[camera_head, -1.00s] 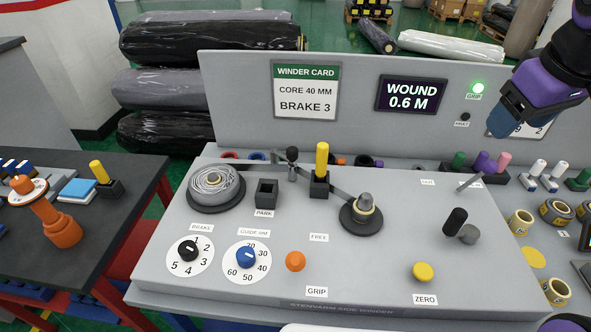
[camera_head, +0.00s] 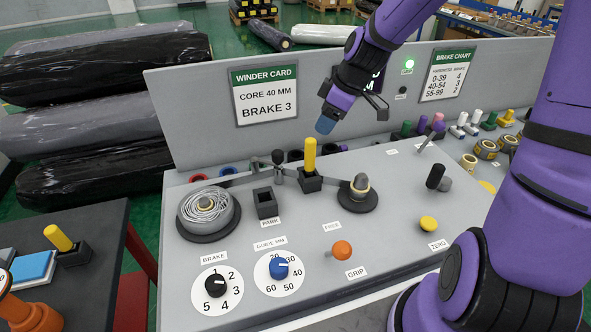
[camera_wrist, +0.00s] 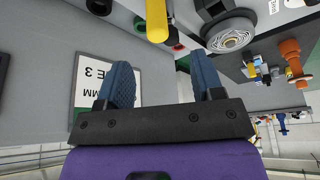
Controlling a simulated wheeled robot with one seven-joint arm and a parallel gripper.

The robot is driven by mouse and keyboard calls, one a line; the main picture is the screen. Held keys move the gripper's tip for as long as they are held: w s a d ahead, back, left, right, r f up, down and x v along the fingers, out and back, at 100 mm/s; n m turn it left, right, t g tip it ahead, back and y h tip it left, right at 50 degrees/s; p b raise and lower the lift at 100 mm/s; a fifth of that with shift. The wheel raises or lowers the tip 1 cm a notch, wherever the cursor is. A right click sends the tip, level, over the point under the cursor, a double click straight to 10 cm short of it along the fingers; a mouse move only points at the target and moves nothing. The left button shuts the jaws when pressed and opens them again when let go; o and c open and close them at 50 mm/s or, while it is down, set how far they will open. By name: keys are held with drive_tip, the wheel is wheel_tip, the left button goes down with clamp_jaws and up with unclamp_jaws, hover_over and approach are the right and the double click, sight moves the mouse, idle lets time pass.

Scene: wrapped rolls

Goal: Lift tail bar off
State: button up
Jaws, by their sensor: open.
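A yellow upright bar (camera_head: 310,155) stands in a dark block (camera_head: 311,181) on the winder's grey top, between the wound reel (camera_head: 205,214) and the smaller spool (camera_head: 358,194). A grey strip runs between reel and spool past this block. My gripper (camera_head: 327,121) is open and empty, above and slightly right of the bar, apart from it. In the wrist view my open blue fingers (camera_wrist: 163,80) have nothing between them, and the yellow bar (camera_wrist: 156,18) shows beyond them at the top. The PARK socket (camera_head: 266,203) left of the bar looks empty.
An upright panel with the winder card (camera_head: 265,95) stands close behind the bar. A black post (camera_head: 278,172) stands left of it. An orange GRIP knob (camera_head: 342,250) and dials (camera_head: 279,268) lie in front. Another yellow bar (camera_head: 58,238) stands on the left table.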

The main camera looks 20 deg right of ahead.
sight(312, 140)
drive_tip(key=x, duration=0.4)
drive_tip(key=shift+a, duration=0.2)
drive_tip(key=shift+w+x, duration=0.2)
drive_tip(key=shift+x, duration=1.45)
drive_tip(key=shift+w+x, duration=0.15)
drive_tip(key=shift+x, duration=1.55)
drive_tip(key=shift+r, duration=0.1)
clamp_jaws()
